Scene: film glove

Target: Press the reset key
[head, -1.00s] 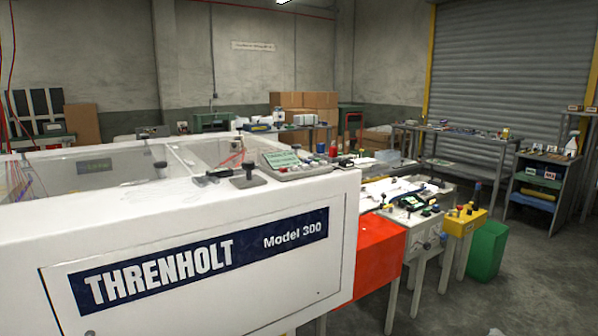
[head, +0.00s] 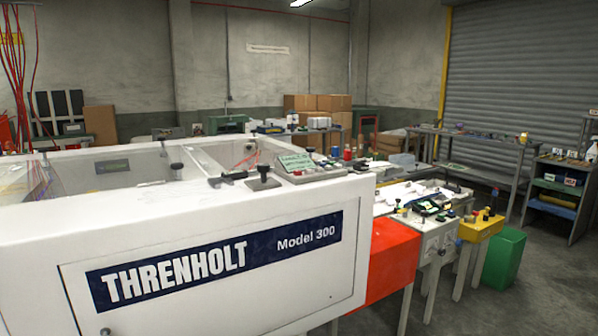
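A large white machine (head: 240,290) with a blue THRENHOLT Model 300 label (head: 215,262) fills the left and front of the head view. A small control panel (head: 312,175) with a pale green display (head: 295,162) sits on its top right corner. Keys on the panel are too small to tell apart, so I cannot pick out the reset key. A black handle (head: 228,178) and a black knob on a plate (head: 263,178) stand beside the panel. Neither of my grippers is in view.
An orange-red panel (head: 392,262) and a cluttered bench adjoin the machine's right end. A yellow box (head: 482,229) and a green bin (head: 504,257) stand farther right. Open floor (head: 545,300) lies at the lower right. Shelves (head: 556,190) stand by the roller shutter (head: 520,80).

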